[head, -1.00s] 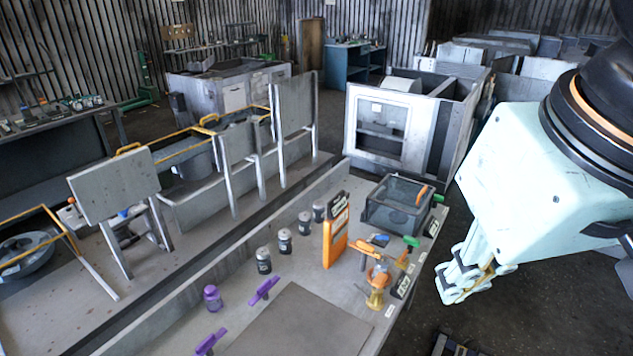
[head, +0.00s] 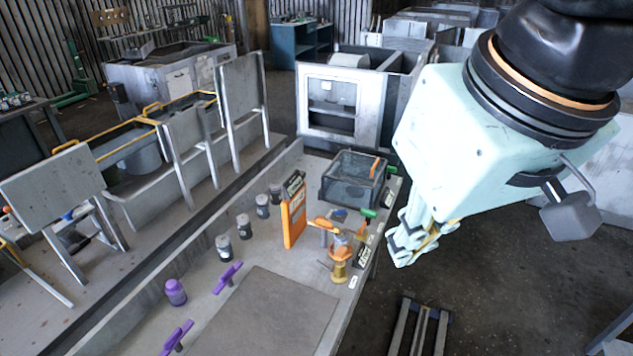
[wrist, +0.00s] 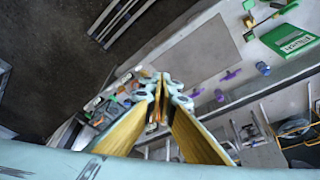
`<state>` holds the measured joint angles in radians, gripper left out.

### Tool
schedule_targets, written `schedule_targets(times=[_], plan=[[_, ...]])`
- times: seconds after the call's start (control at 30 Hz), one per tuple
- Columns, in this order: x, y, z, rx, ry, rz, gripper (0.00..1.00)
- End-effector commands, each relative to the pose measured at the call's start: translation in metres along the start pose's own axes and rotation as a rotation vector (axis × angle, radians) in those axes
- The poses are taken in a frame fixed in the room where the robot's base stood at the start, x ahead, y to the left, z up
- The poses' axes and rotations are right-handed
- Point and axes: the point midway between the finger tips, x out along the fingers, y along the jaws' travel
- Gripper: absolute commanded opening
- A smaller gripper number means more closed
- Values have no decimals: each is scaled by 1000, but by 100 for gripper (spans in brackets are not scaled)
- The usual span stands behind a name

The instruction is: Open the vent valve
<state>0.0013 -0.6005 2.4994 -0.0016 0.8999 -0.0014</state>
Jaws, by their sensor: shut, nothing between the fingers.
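My gripper (head: 402,250) is shut and empty, in the air just off the right edge of the workbench. Its closed fingertips also show in the wrist view (wrist: 162,80). I cannot tell which fitting is the vent valve. A brass-yellow valve with an orange lever (head: 338,265) stands on the bench, left of my gripper and apart from it. A green handle (head: 368,212) sits behind it near the bench edge. Purple handles also show in the wrist view (wrist: 231,74). Label text is too small to read.
The grey workbench (head: 335,335) holds an orange upright panel (head: 293,215), a clear-sided bin (head: 353,180), a purple jar (head: 175,291) and several grey jars (head: 223,245). A low metal frame (head: 420,325) lies on the floor at right. The wrist view shows a green box (wrist: 290,38).

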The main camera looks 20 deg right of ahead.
Motion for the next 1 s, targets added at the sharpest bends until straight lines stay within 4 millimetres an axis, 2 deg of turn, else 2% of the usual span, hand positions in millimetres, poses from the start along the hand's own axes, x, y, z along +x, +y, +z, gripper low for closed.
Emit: schedule_targets(times=[0.03,0.23,0.47,1.0], plan=[[0,0,0,0,0,0,3],[1,0,-4,5,-2,0,21],[5,3,-22,27,-15,4,21],[32,18,-99,128,-62,18,21]])
